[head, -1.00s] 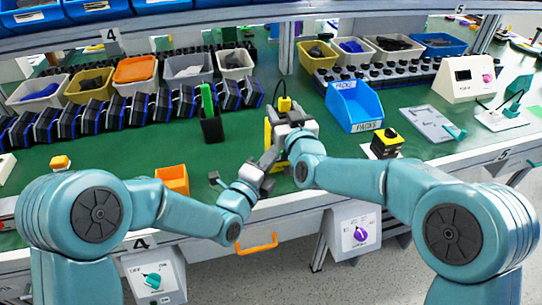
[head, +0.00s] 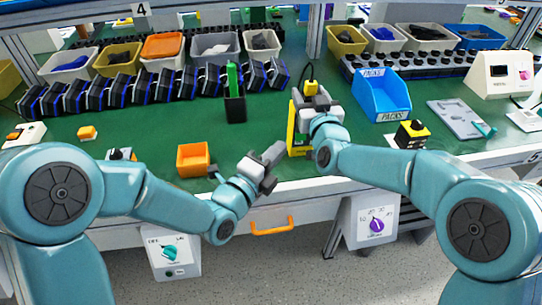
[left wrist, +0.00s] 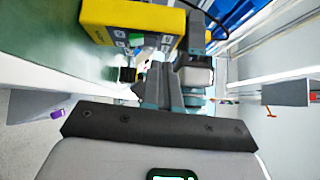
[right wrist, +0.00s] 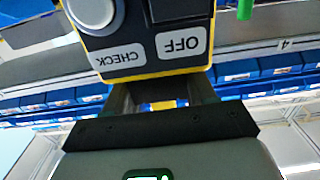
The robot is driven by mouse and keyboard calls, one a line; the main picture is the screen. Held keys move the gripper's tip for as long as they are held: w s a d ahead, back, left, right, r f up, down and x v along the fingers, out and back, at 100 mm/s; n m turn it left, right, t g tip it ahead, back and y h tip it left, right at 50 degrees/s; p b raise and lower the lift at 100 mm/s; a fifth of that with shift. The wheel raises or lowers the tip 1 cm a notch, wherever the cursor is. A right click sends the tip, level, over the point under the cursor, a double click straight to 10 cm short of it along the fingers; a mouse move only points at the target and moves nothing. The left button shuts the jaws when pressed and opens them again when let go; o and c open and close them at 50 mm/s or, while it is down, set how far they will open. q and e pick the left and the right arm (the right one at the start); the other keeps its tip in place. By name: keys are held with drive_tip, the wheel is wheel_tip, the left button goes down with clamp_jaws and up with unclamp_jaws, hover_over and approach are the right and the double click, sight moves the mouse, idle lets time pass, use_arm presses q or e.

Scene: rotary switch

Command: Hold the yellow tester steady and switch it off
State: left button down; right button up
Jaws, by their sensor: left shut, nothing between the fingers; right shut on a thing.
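The yellow tester (head: 292,128) stands upright near the front edge of the green bench, partly hidden by my right gripper (head: 316,102). That gripper is shut on it. In the right wrist view the dark-faced tester (right wrist: 150,68) shows CHECK and OFF labels upside down, a round pale button and part of a dark switch. The right fingers (right wrist: 162,100) flank a yellow part. My left gripper (head: 276,154) is shut and empty, apart from the tester, in front and to its left. In the left wrist view the tester (left wrist: 130,20) is at the top. The switch's setting is unclear.
An orange bin (head: 193,159) stands left of my left gripper. A blue PACKS bin (head: 381,97) and a yellow-black device (head: 410,134) are right of the tester. A dark holder with a green item (head: 234,100) stands behind left. An orange handle (head: 271,228) is below the bench edge.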

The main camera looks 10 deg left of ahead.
use_arm(q)
drive_tip(key=v, duration=0.2)
drive_tip(key=shift+s+a+r, duration=0.15)
drive_tip(key=shift+s, duration=0.2)
use_arm(e)
drive_tip(key=o, duration=1.4)
